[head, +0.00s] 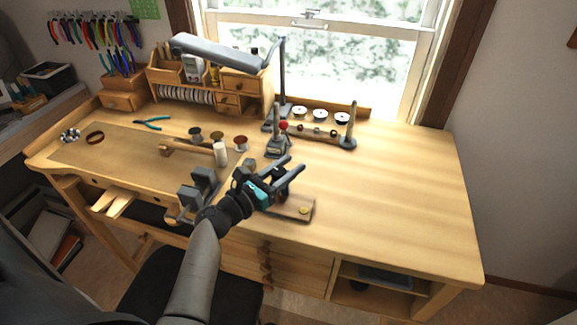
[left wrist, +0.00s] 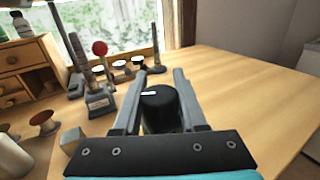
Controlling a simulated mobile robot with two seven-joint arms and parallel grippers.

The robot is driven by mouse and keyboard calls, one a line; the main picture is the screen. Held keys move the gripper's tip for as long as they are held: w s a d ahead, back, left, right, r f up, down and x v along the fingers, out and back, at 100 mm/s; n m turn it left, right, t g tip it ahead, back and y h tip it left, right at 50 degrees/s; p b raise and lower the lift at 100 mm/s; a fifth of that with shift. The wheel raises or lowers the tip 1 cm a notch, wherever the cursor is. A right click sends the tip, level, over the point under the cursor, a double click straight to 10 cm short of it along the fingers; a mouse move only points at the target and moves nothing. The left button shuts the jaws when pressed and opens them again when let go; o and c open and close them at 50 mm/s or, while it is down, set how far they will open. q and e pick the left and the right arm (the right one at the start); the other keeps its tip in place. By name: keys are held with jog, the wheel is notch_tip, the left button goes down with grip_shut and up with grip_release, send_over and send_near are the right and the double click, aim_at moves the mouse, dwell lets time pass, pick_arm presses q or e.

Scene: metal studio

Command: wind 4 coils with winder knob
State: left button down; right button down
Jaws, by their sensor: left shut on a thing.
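My left gripper (head: 293,165) is over the front middle of the bench. In the left wrist view its two fingers (left wrist: 161,76) lie on either side of a black round knob (left wrist: 160,112) with a white mark on top, and they are shut on it. The winder's wooden base board (head: 290,206), with a brass disc (head: 304,210) at its right end, lies under the gripper. The gripper hides most of the winder, and I cannot make out any coils. My right gripper is out of view.
Behind the gripper stands a grey stand with a red ball (head: 284,125). A rack with white-topped spools (head: 320,115) is at the back. A grey vise (head: 197,187) and a white cylinder (head: 221,154) are to the left. The bench's right side (head: 410,190) is clear.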

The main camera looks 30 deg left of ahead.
pick_arm(q)
jog(key=shift+h, duration=0.3)
jog(key=m+g+h+b, duration=0.1)
jog(key=h, duration=0.1)
jog(key=m+g+h, duration=0.1)
jog(key=m+h, duration=0.1)
jog(key=shift+s+d+f+b, duration=0.1)
jog(key=shift+s+d+b, duration=0.05)
jog(key=shift+d+b, duration=0.25)
jog(key=shift+s+d+m+g+h+b, duration=0.15)
jog(key=shift+m+g+h+b, duration=0.3)
jog(key=shift+m+g+h, duration=0.45)
jog(key=shift+s+d+m+g+h+b, duration=0.15)
jog(key=shift+m+g+h+b, duration=0.45)
jog(key=shift+h, duration=0.5)
jog(key=shift+c, duration=2.3)
grip_release()
jog(key=v, duration=1.5)
jog(key=shift+b, duration=0.35)
